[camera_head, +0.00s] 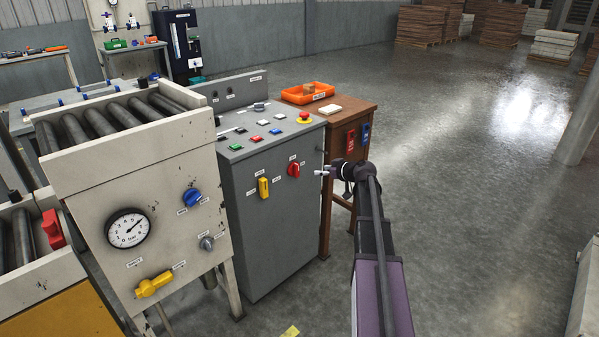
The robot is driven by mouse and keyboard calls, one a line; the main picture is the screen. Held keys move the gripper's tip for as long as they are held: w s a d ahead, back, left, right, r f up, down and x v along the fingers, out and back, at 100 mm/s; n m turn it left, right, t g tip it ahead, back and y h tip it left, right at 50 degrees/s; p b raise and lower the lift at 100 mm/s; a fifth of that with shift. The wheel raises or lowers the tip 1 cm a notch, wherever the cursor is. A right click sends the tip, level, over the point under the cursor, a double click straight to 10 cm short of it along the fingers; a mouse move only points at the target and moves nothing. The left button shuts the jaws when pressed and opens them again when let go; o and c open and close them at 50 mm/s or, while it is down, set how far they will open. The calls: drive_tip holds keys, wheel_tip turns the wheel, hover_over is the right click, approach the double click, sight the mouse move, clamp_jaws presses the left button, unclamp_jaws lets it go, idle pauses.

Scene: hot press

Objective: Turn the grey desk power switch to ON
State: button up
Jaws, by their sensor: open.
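The grey control desk (280,235) stands in the middle of the view. Its front carries a red rotary switch (293,170) and, to the left and slightly lower, a yellow switch (263,187) with its handle upright. Small labels sit by both, too small to read, so I cannot tell which is the power switch or its position. My gripper (323,173) is open and empty, pointing left, a little to the right of the red switch and apparently clear of it. The fingers are small in this view.
The desk top has several coloured buttons and a red emergency button (304,118). A cream machine with a gauge (129,229) and yellow lever (155,284) stands left. A wooden table (347,122) with an orange tray (308,93) stands behind my gripper.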

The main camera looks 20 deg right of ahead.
sight(299, 169)
drive_tip(key=b+x, duration=0.5)
drive_tip(key=x, duration=0.9)
drive_tip(key=shift+s+f, duration=0.1)
clamp_jaws()
